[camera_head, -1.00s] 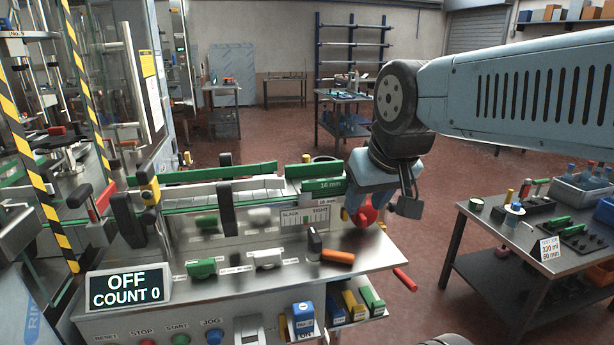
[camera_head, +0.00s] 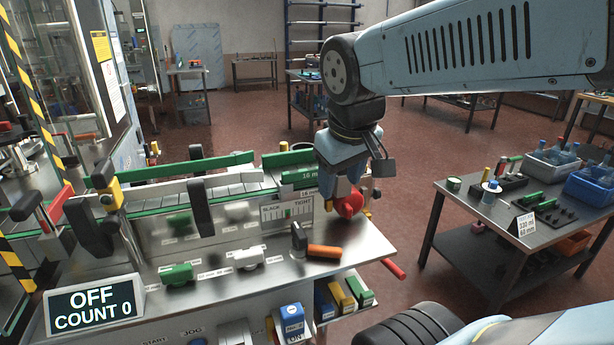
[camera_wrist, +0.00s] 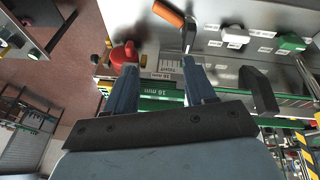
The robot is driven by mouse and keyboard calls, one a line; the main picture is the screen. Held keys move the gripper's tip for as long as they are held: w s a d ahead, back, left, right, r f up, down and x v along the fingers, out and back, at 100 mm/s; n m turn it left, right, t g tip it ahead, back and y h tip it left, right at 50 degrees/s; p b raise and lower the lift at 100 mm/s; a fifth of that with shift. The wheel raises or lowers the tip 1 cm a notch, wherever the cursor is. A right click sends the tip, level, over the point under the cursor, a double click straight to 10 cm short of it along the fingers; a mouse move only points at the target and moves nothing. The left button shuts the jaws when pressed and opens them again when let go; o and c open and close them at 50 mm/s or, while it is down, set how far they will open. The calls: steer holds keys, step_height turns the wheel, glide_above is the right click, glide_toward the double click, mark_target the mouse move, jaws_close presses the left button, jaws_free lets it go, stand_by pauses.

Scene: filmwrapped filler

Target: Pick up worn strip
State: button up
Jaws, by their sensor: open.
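A short green strip marked 16 mm (camera_head: 300,177) lies at the right end of the machine's rail. It also shows in the wrist view (camera_wrist: 160,104), crossing behind and between my fingers. No label in view says which strip is the worn one. My gripper (camera_wrist: 158,64) is open, with its two fingers apart and nothing seen held. In the head view, my gripper (camera_head: 340,188) hangs at the right end of the rail, close to the 16 mm strip and the red knob (camera_head: 349,204). Its fingertips are partly hidden there. I cannot tell whether it touches anything.
Long green strips (camera_head: 190,167) run left along the rail. A side table (camera_head: 453,208) with bins stands right, across open floor. The display (camera_head: 94,305) reads OFF, COUNT 0.

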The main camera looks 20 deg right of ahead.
steer(key=w+f+n+g+h, duration=0.25)
steer(key=w+n+h, duration=0.35)
steer(key=w+n, duration=0.3)
steer(key=n+h, duration=0.5)
steer(key=n, duration=0.4)
glide_toward(309, 169)
steer(key=d, duration=0.2)
steer(key=shift+t, duration=0.45)
steer(key=shift+s+a+f+x, duration=0.1)
steer(key=shift+f+x, duration=0.05)
steer(key=shift+x, duration=1.1)
steer(key=shift+s+a+f+x, duration=0.1)
steer(key=shift+f+x, duration=0.05)
steer(key=shift+x, duration=1.1)
steer(key=shift+f+x, duration=0.15)
steer(key=shift+x, duration=1.1)
jaws_close()
